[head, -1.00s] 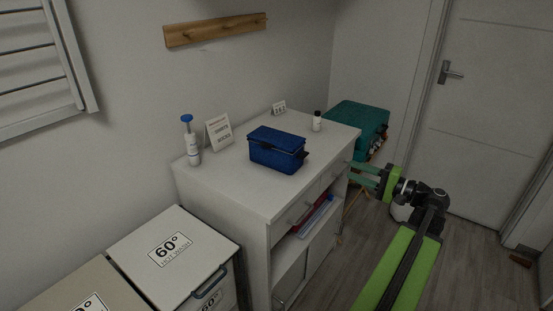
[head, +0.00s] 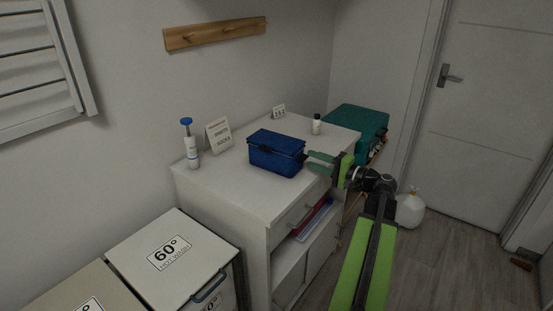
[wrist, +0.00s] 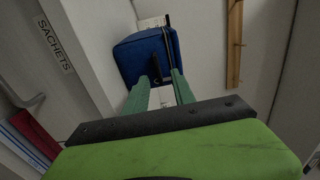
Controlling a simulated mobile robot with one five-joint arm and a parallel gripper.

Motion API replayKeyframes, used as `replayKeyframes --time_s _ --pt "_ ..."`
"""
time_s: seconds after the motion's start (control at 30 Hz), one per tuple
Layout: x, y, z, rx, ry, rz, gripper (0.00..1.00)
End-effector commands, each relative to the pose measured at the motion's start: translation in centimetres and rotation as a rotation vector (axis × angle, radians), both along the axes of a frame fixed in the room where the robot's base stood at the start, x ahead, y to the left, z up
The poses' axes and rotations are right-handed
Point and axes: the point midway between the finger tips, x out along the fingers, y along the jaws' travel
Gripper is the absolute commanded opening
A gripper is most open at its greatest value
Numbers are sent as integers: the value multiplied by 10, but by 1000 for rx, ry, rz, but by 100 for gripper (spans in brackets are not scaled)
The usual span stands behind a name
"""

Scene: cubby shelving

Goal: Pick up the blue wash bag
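Whether a fingertip touches the bag I cannot tell.
A pump bottle (head: 191,146) and a sign card (head: 218,136) stand left of the bag. A small white bottle (head: 316,124) stands behind it. A teal case (head: 357,125) is beyond the cabinet. White hampers (head: 168,258) stand at the front left.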

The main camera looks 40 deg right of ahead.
Motion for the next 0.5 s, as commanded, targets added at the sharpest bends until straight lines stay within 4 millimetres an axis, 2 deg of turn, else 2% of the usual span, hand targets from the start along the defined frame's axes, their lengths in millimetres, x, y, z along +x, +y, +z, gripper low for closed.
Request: replayKeyframes --time_s 0.03,0.13,0.33,0.5 --pt "11 2 -2 0 0 2 31" --pt "24 5 -1 0 0 1 31" --pt "25 6 -1 0 0 0 31" --pt "25 6 -1 0 0 0 10"
